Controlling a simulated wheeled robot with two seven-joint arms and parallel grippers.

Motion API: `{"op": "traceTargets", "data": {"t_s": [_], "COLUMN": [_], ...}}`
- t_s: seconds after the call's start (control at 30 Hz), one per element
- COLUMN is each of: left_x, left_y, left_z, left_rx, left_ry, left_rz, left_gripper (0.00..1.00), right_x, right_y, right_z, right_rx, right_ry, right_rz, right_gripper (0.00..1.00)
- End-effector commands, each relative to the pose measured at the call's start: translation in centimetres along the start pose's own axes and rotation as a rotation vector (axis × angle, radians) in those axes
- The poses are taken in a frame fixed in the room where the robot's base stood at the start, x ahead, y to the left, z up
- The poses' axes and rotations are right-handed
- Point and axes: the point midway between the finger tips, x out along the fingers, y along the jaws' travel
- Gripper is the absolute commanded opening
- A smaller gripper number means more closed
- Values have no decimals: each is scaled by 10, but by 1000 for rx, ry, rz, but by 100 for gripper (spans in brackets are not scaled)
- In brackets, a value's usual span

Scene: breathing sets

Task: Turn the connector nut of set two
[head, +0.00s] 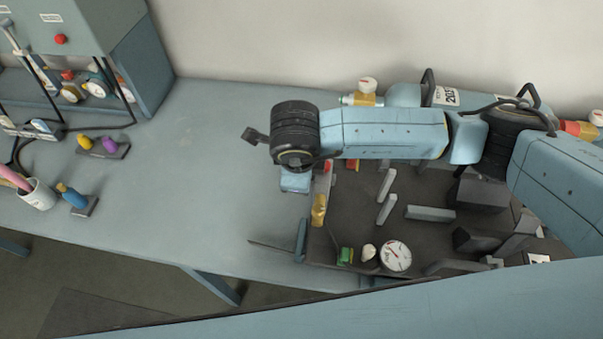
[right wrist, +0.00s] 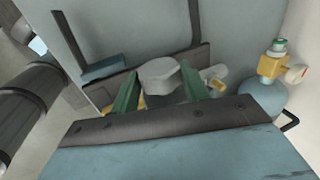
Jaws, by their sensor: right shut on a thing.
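In the right wrist view, the two green fingers of my right gripper (right wrist: 162,88) stand either side of a light grey, rounded piece (right wrist: 160,73), shut on it. It looks like the connector nut, but which set it belongs to cannot be read. Brass-coloured parts show low beside the fingers. In the head view my right arm reaches in from the right, and its wrist hides the fingers and the nut. A dark board (head: 340,232) below the arm carries a brass fitting (head: 319,210), a round white gauge (head: 396,256) and a green fitting (head: 345,256). My left gripper is not in view.
A pale blue cylinder (head: 404,95) with a yellow valve lies behind my right arm; its valve (right wrist: 268,66) shows in the right wrist view. Grey upright blocks (head: 430,213) stand on the board. A blue cabinet (head: 140,65) stands far left. The middle-left table (head: 200,170) is clear.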

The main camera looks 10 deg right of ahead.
Motion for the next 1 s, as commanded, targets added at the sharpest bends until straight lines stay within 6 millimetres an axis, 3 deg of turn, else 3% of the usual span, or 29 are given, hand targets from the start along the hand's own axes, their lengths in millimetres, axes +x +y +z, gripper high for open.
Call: {"op": "traceTargets", "data": {"t_s": [0.43,0.47,0.6,1.0], "left_x": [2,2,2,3], "left_y": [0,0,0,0], "left_z": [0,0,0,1], "left_rx": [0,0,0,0], "left_ry": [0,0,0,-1], "left_rz": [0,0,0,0], "left_gripper": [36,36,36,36], "right_x": [-1,-1,-1,-7], "right_y": [0,0,0,0], "right_z": [0,0,0,1], "right_rx": [0,0,0,0], "right_ry": [1,1,1,-1], "right_rz": [-15,-15,-15,-14], "right_gripper": [23,47,65,67]}}
